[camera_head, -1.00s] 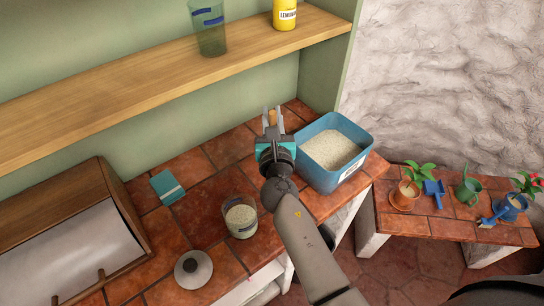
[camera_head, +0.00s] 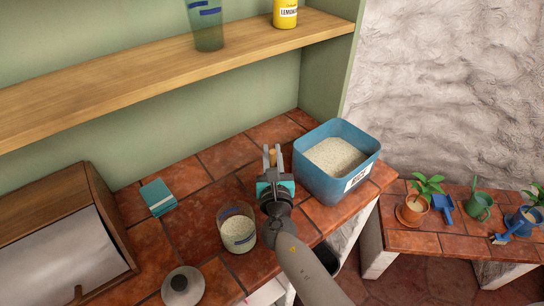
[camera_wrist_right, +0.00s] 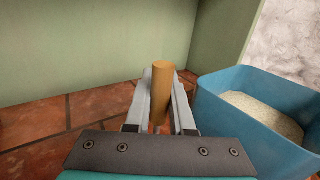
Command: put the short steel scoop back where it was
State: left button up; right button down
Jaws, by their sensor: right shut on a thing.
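My right gripper (camera_head: 271,152) is shut on an upright wooden handle (camera_wrist_right: 161,88), which I take to be the short steel scoop's. The handle's top also shows between the fingers in the head view (camera_head: 272,157). Any steel part is hidden below the fingers and palm. The gripper is over the tiled counter (camera_head: 226,155), just left of the blue bin (camera_head: 318,180); I cannot tell whether the scoop touches the counter. The bin holds pale grain and has a white label. A clear jar (camera_head: 237,236), partly filled with grain, stands left of my forearm. My left gripper is out of view.
A round grey lid (camera_head: 183,288), a teal box (camera_head: 158,196) and a wooden bread box (camera_head: 105,215) are on the counter. A wooden shelf (camera_head: 150,77) runs above. A lower tiled bench (camera_head: 425,245) with potted plants is at right. Counter behind the gripper is clear.

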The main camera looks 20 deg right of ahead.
jog(key=shift+r, duration=0.1)
jog(key=c, duration=1.2)
grip_release()
jog(key=shift+f, duration=0.2)
jog(key=o, duration=0.4)
jog(key=shift+r, duration=0.2)
jog(key=v, duration=1.2)
